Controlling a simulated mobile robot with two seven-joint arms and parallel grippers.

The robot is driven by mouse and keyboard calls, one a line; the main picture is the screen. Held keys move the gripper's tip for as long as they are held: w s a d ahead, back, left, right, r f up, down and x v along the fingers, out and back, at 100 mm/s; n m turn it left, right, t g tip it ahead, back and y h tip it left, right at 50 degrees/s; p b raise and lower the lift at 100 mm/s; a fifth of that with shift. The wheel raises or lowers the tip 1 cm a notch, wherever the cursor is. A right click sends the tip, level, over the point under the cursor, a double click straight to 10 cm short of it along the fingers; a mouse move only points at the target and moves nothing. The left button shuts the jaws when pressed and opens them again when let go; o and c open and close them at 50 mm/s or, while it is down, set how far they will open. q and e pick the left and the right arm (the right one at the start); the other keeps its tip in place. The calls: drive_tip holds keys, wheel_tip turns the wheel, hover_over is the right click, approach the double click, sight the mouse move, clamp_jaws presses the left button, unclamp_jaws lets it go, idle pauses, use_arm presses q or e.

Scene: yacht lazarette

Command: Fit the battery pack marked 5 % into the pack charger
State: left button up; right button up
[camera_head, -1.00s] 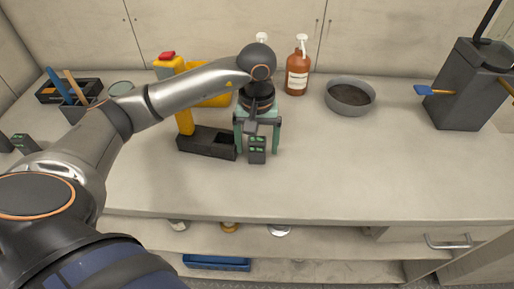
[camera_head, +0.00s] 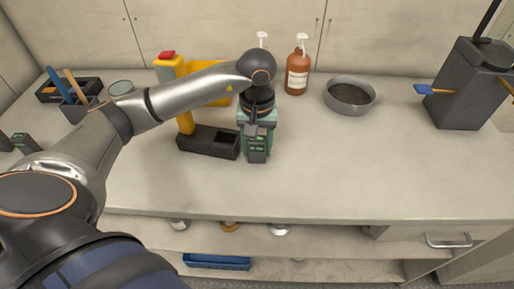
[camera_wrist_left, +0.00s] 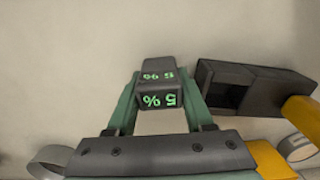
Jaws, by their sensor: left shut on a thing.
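The dark battery pack (camera_head: 257,152) stands on the counter, with green digits on it. In the left wrist view the pack (camera_wrist_left: 158,95) reads 5 %. My left gripper (camera_head: 257,138) reaches down over it, its green fingers (camera_wrist_left: 158,78) shut on the pack's two sides. The pack charger (camera_head: 207,142), a dark oblong block with an open well at its right end, lies just left of the pack, apart from it. The well of the charger (camera_wrist_left: 265,92) looks empty in the wrist view. My right gripper is out of view.
A yellow device with a red top (camera_head: 170,68) stands behind the charger. Another dark pack (camera_head: 26,143) with green marks is at the far left. A brown bottle (camera_head: 297,72), a grey bowl (camera_head: 350,96) and a dark box (camera_head: 462,90) stand further right. The front right counter is clear.

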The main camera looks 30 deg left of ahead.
use_arm(q)
clamp_jaws()
drive_tip(key=shift+r, duration=0.15)
drive_tip(key=shift+r, duration=0.6)
drive_tip(key=s+d+r+p, duration=0.1)
drive_tip(key=s+d+r, duration=0.8)
drive_tip(key=s+r, duration=0.1)
drive_tip(key=shift+d+r, duration=0.4)
drive_tip(key=shift+r, duration=0.4)
